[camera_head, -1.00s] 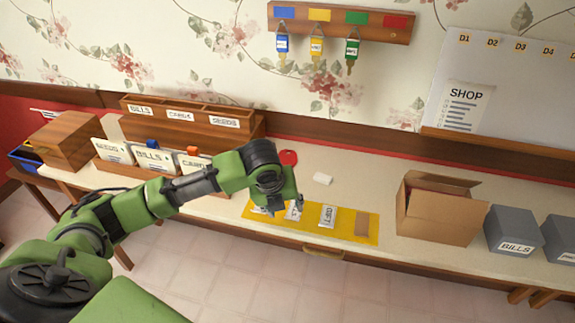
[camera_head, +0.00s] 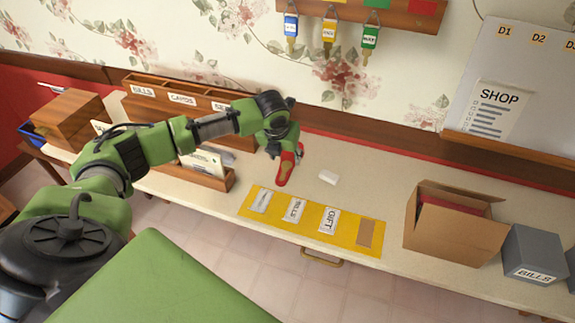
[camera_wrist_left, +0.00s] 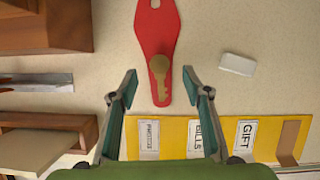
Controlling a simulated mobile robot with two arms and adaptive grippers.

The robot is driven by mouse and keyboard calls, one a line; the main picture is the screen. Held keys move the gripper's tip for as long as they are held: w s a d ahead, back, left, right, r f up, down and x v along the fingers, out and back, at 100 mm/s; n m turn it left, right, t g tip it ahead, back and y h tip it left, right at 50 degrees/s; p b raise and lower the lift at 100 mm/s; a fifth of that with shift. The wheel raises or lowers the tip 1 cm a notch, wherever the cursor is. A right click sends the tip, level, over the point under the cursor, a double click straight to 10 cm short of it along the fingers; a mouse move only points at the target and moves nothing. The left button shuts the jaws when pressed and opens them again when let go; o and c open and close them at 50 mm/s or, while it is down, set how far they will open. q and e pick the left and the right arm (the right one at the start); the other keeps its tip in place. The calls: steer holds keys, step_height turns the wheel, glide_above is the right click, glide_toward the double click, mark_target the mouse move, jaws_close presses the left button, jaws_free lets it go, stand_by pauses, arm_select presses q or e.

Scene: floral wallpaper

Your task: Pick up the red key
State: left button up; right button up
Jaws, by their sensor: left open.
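The red key (camera_head: 285,168) lies on the pale desk, a red tag with a brass key on it. In the left wrist view the red key (camera_wrist_left: 157,40) sits in the upper middle, its lower end reaching between my fingers. My left gripper (camera_head: 286,152) is over the key and hides part of it. In the left wrist view my left gripper (camera_wrist_left: 160,82) is open, one finger on each side of the key, with gaps between. Whether the fingers are down at key height I cannot tell. My right gripper is not in view.
A white block (camera_head: 328,177) lies right of the key. A yellow mat (camera_head: 312,225) with labelled packets lies in front. A wooden organizer (camera_head: 215,178) with cards stands left. An open cardboard box (camera_head: 440,235) stands right. A wall rack (camera_head: 350,10) holds tagged keys.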

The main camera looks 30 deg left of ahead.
mark_target(287, 165)
arm_select(q)
steer(key=shift+w+a+f+p, duration=0.1)
steer(key=shift+f+p, duration=0.2)
steer(key=shift+f, duration=0.35)
steer(key=x, duration=0.3)
steer(key=shift+w+f, duration=0.1)
steer(key=shift+f, duration=0.1)
steer(key=shift+w+f, duration=0.1)
steer(key=shift+f, duration=0.1)
steer(key=c, duration=1.1)
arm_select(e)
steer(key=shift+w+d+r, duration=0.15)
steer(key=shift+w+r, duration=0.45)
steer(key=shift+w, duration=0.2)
